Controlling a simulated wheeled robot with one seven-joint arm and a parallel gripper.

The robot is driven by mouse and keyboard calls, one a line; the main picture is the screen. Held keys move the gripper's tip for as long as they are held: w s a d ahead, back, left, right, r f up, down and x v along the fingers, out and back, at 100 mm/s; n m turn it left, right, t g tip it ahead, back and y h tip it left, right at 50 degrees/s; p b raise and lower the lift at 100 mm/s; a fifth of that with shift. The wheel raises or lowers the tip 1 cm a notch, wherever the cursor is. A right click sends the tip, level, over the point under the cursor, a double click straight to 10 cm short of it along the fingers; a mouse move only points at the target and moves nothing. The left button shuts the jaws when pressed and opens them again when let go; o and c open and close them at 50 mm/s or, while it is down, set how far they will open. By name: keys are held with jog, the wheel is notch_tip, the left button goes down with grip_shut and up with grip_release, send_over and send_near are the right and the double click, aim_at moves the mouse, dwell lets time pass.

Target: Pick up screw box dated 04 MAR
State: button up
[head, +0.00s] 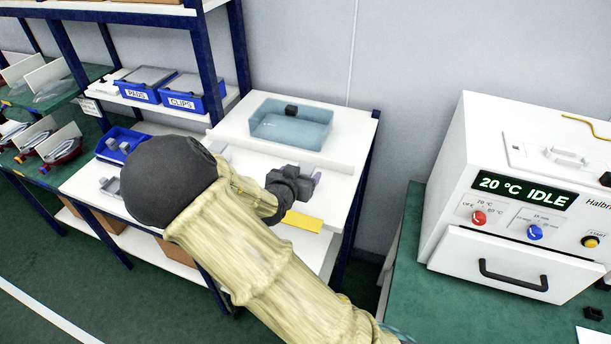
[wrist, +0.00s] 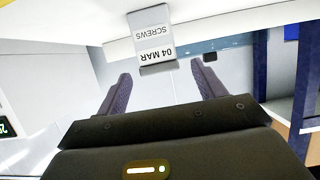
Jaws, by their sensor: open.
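The screw box (wrist: 152,38) shows in the wrist view as a small grey box with a white label reading "SCREWS" and "04 MAR", upside down in the picture. It is at a white surface, just beyond my fingertips. My gripper (wrist: 161,70) is open, one dark finger to each side of the box's near end, and nothing is held. In the head view my gripper (head: 300,182) is over the white bench; my arm hides much of the bench, and I cannot make out the box clearly there.
A translucent blue bin (head: 265,132) with a small dark item stands behind my gripper. A yellow strip (head: 302,221) lies at the bench's front. Blue PADS (head: 140,92) and CLIPS (head: 184,104) bins are on the shelf at left. A white machine (head: 520,262) stands at right.

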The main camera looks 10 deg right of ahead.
aim_at(303, 171)
jog(key=p+x, duration=0.1)
jog(key=x, duration=0.3)
jog(key=shift+f, duration=0.15)
jog(key=c, duration=1.1)
notch_tip(303, 171, up, 10)
jog(key=shift+r+b, duration=0.1)
jog(key=shift+b, duration=0.3)
